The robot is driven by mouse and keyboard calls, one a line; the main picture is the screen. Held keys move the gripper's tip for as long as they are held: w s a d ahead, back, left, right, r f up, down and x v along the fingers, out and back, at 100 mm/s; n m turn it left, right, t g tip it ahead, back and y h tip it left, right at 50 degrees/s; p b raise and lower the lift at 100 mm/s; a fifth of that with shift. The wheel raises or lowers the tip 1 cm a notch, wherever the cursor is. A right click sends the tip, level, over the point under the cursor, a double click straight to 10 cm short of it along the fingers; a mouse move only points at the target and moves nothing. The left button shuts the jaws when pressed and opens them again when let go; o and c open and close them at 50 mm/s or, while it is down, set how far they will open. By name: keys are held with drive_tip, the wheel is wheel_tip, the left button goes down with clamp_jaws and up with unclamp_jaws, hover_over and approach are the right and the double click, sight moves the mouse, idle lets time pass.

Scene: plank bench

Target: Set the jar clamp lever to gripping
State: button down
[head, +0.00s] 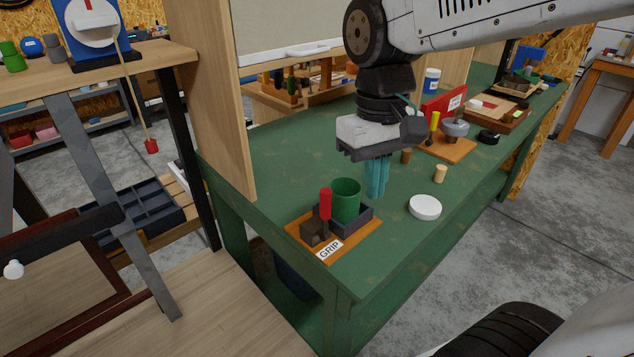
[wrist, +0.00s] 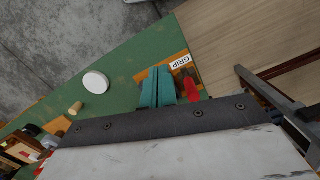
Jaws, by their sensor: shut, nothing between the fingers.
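The jar clamp sits on an orange board (head: 363,231) at the near left corner of the green bench. Its red lever (head: 325,204) stands roughly upright above a dark block (head: 314,233), and a GRIP label (head: 330,249) lies at the board's front edge. A green jar (head: 346,196) stands in the dark holder (head: 362,217) beside the lever. My gripper (head: 376,192) is shut and empty, pointing down above the bench, behind and right of the jar. In the wrist view, the teal fingers (wrist: 158,88) are left of the red lever (wrist: 189,86); the jar is hidden.
A white lid (head: 425,208) lies right of the clamp, with a cork-like piece (head: 440,174) beyond it. Another orange board with a grey device (head: 455,128) stands farther back. A wooden upright panel (head: 208,95) borders the bench's left side.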

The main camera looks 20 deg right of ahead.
drive_tip(key=n+g, duration=0.1)
drive_tip(key=g, duration=0.1)
approach(326, 204)
drive_tip(key=w, duration=0.5)
drive_tip(key=w+r, duration=0.1)
drive_tip(key=w+a+r, duration=0.1)
drive_tip(key=w, duration=0.1)
drive_tip(key=shift+a, duration=0.15)
drive_tip(key=shift+s, duration=0.1)
drive_tip(key=shift+f, duration=0.1)
drive_tip(key=s+f, duration=0.1)
drive_tip(key=f, duration=0.2)
drive_tip(key=s+f, duration=0.2)
drive_tip(key=f, duration=0.1)
drive_tip(key=s+d+f, duration=0.1)
drive_tip(key=s+f, duration=0.1)
drive_tip(key=f, duration=0.1)
drive_tip(key=shift+s+f, duration=0.25)
drive_tip(key=shift+f, duration=0.05)
drive_tip(key=shift+s+d, duration=0.15)
drive_tip(key=shift+s, duration=0.25)
